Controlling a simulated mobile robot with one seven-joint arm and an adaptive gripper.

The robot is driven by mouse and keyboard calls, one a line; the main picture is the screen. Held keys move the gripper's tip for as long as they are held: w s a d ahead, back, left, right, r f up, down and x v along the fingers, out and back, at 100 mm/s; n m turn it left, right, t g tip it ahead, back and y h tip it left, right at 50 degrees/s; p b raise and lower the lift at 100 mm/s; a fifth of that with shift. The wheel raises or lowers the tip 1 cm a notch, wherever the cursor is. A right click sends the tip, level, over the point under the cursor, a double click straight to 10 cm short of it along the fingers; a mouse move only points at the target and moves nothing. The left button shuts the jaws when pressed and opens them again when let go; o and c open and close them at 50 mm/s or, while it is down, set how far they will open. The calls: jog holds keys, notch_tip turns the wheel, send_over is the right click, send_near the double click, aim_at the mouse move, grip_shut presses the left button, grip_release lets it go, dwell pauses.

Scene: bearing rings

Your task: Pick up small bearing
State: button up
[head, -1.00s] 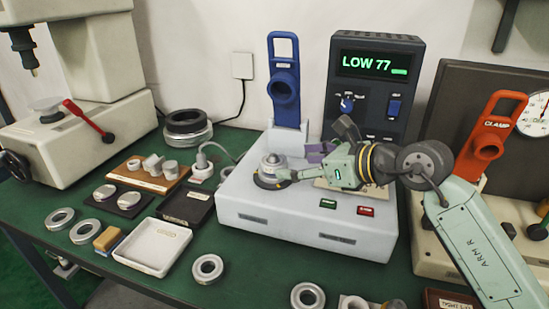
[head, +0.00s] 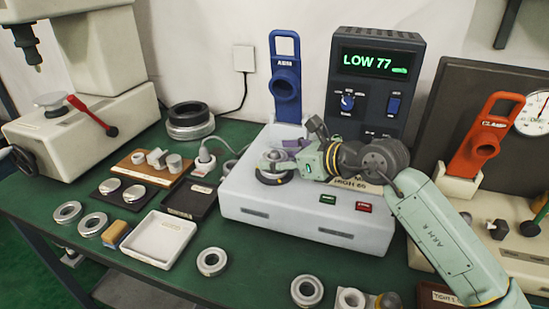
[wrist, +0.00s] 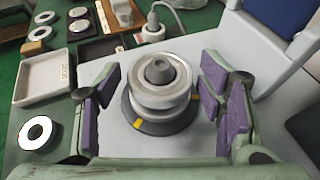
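A silver bearing ring (wrist: 160,83) sits around a grey centre post on the dark round seat of the white tester (head: 300,225). In the head view the ring is partly hidden by my gripper (head: 275,162). In the wrist view my gripper (wrist: 158,108) is open, with purple-padded fingers to the left and right of the ring and visible gaps on both sides. Other metal rings lie loose on the green bench, one in front of the tester (head: 212,262) and another near the front edge (head: 307,290). I cannot tell which ring is called small.
A white tray (head: 158,244) and a black tray (head: 190,201) stand left of the tester. A blue upright handle (head: 285,85) and a display box reading LOW 77 (head: 377,85) rise behind it. A red clamp (head: 483,148) stands at the right. A power cable runs behind.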

jog(key=c, duration=1.1)
jog(key=shift+o, duration=0.2)
